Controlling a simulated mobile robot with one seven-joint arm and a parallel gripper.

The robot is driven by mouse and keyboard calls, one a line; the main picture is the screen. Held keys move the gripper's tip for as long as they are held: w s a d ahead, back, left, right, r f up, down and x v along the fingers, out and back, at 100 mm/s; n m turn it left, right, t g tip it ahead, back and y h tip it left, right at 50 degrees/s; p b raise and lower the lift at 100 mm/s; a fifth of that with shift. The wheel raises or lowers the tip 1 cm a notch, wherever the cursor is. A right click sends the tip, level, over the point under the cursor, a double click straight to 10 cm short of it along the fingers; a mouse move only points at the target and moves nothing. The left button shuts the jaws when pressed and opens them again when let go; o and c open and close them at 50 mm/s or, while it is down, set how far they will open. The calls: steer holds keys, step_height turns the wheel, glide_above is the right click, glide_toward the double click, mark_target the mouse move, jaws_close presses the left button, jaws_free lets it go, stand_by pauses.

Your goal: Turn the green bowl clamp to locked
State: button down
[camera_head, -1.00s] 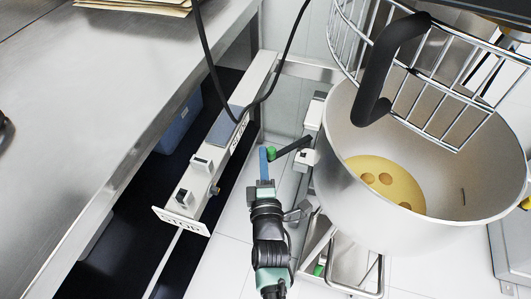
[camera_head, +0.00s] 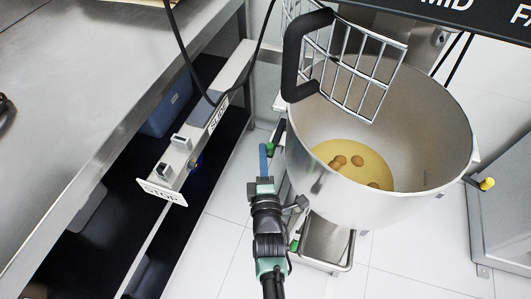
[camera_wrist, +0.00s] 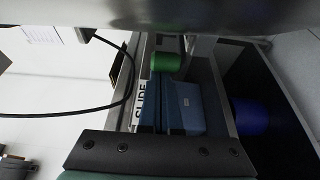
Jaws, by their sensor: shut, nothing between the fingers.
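The green bowl clamp knob (camera_head: 270,148) sits at the end of a short dark lever beside the left side of the steel mixer bowl (camera_head: 330,205). My gripper (camera_head: 263,148) is shut and empty, with its blue fingers close against the knob's left side in the head view. In the wrist view the green knob (camera_wrist: 166,63) is just beyond the tips of my blue fingers (camera_wrist: 165,78). I cannot tell whether they touch. The clamp's pivot is mostly hidden behind the bowl.
A wire guard (camera_head: 350,70) with a thick black handle stands over the bowl, which holds yellow batter. A black cable hangs near the beam. White floor is free between shelf and mixer.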

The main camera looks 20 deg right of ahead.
steer(key=shift+s+d+f+h, duration=0.15)
steer(key=shift+s+d, duration=0.1)
steer(key=shift+d, duration=0.2)
steer(key=shift+s+d+f+h, duration=0.1)
steer(key=shift+s+d+h, duration=0.1)
steer(key=shift+d, duration=0.2)
steer(key=shift+s, duration=0.1)
steer(key=shift+s+a, duration=0.1)
steer(key=shift+s, duration=0.1)
steer(key=a+p+v, duration=0.1)
steer(key=p+v, duration=0.1)
steer(key=v, duration=1)
steer(key=shift+a+r, duration=0.2)
steer(key=shift+r, duration=0.15)
